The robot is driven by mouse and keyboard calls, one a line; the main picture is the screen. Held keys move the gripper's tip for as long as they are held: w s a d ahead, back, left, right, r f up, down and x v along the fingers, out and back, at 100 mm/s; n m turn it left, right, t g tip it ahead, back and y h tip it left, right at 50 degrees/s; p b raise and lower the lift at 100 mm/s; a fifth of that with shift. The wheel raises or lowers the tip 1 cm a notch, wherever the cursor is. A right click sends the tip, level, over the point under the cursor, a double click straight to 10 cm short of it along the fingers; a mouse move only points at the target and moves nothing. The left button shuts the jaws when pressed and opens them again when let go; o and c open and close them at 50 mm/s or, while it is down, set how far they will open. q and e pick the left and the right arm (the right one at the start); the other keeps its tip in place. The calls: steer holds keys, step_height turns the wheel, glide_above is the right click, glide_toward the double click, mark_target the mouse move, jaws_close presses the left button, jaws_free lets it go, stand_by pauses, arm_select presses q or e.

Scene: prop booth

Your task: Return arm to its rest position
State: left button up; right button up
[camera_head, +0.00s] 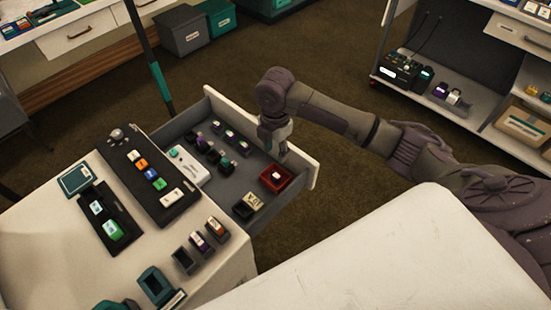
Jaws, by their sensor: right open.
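My right arm comes in from the right and reaches over an open grey drawer (228,172). My right gripper (277,150) points down above the drawer's right part, close to its white front panel (302,168). It is open, and I see nothing held in it. Below it, a red tray (276,178) with a small white item inside lies in the drawer. Whether the fingers touch anything in the drawer cannot be told. My left gripper is not in view.
The drawer also holds a white device (189,166), several small dark items and a beige-topped block (253,201). The counter carries a black panel (150,178) and small holders. A white surface (400,260) fills the lower right. A shelf unit (450,100) stands beyond open floor.

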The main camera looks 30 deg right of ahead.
steer(key=shift+r, duration=0.55)
